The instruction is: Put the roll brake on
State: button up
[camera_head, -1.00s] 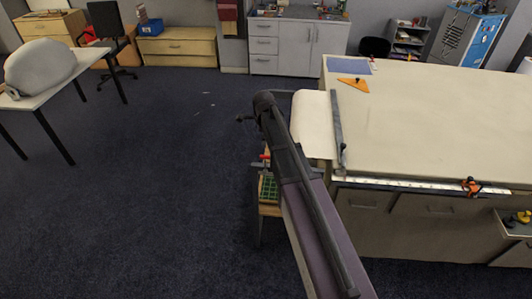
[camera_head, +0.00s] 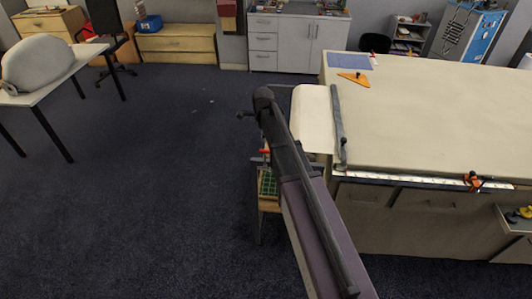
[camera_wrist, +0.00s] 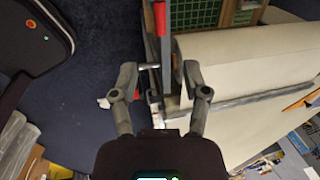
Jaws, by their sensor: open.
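The likely roll brake is a lever with a red handle (camera_wrist: 160,18) and a grey bar, at the top middle of the wrist view. The red handle also shows in the head view (camera_head: 265,151), just left of my arm. My gripper (camera_wrist: 160,78) is open, with one finger on each side of the lever's lower part; I cannot tell whether they touch it. The cream cloth roll (camera_wrist: 250,50) lies right of the gripper, and its cloth (camera_head: 313,112) shows at the table's left end. In the head view my arm hides most of the gripper and lever.
The long cloth table (camera_head: 430,110) fills the right side, with a grey bar (camera_head: 339,125) across the cloth and an orange set square (camera_head: 354,80). A green-grid item (camera_head: 268,185) sits below the lever.

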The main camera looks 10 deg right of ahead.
aim_at(266, 151)
jog(key=shift+b+x, duration=5.3)
jog(key=shift+x, duration=0.4)
grip_shut()
